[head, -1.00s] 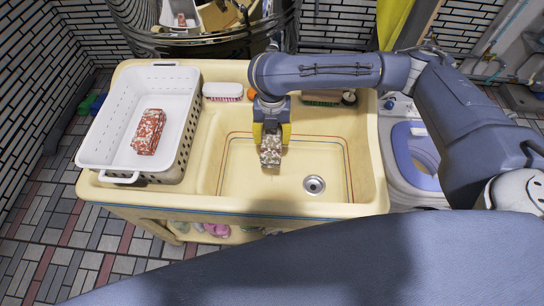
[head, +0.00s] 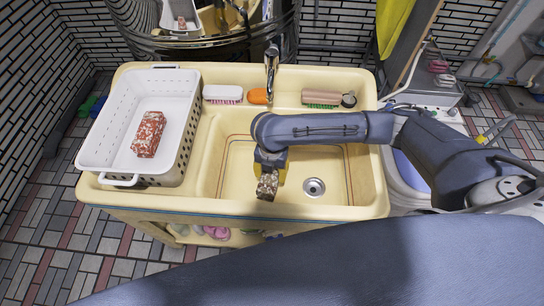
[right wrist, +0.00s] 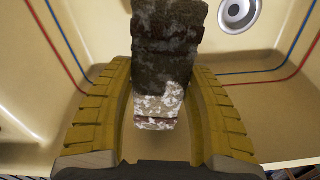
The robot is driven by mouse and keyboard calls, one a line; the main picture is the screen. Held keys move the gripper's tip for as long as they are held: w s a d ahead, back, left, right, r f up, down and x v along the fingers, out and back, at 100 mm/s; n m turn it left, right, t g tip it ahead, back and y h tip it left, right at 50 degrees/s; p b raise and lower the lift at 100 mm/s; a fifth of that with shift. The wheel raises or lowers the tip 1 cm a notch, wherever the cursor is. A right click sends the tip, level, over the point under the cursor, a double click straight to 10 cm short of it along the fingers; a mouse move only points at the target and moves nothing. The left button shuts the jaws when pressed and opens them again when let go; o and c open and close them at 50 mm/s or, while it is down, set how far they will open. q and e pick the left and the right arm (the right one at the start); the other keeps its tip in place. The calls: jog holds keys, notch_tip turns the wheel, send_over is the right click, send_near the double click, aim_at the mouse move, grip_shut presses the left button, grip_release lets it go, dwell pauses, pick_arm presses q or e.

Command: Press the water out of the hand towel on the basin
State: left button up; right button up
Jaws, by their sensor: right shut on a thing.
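A folded hand towel, speckled grey, dark and white (head: 267,187), is held by my right gripper (head: 271,167) over the front part of the cream basin (head: 372,185). My right gripper points down, and its yellow fingers are shut on the towel. In the right wrist view the towel (right wrist: 168,45) sticks out between the two fingers, dark with a pale patch near them. The drain (head: 314,187) is to the right of the towel. I cannot tell whether the towel touches the basin. My left gripper is not in view.
A white perforated basket (head: 110,115) on the left of the counter holds a red-and-white folded towel (head: 149,134). A tap (head: 271,70), brushes (head: 223,93) and an orange soap (head: 258,96) are along the back ledge. The basin's right part is free.

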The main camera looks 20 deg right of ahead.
jog(key=f, duration=0.1)
jog(key=f+m, duration=0.1)
jog(key=f, duration=0.1)
jog(key=w+f+m, duration=0.1)
jog(key=shift+d+f, duration=0.25)
jog(key=shift+d, duration=0.05)
jog(key=shift+w+d+f+m, duration=0.2)
jog(key=shift+w+f+m, duration=0.05)
jog(key=shift+w, duration=0.35)
jog(key=shift+w+d+f+m, duration=0.15)
jog(key=shift+w+f+m, duration=0.1)
jog(key=shift+w, duration=0.35)
jog(key=shift+w+d+f+m, duration=0.15)
jog(key=shift+w+m, duration=0.15)
jog(key=shift+w, duration=0.2)
jog(key=shift+f, duration=3)
jog(key=shift+s+f, duration=0.1)
jog(key=shift+f, duration=0.35)
jog(key=shift+r, duration=0.4)
jog(key=shift+f, duration=0.5)
dwell(0.3)
jog(key=shift+r, duration=0.15)
jog(key=shift+r, duration=0.3)
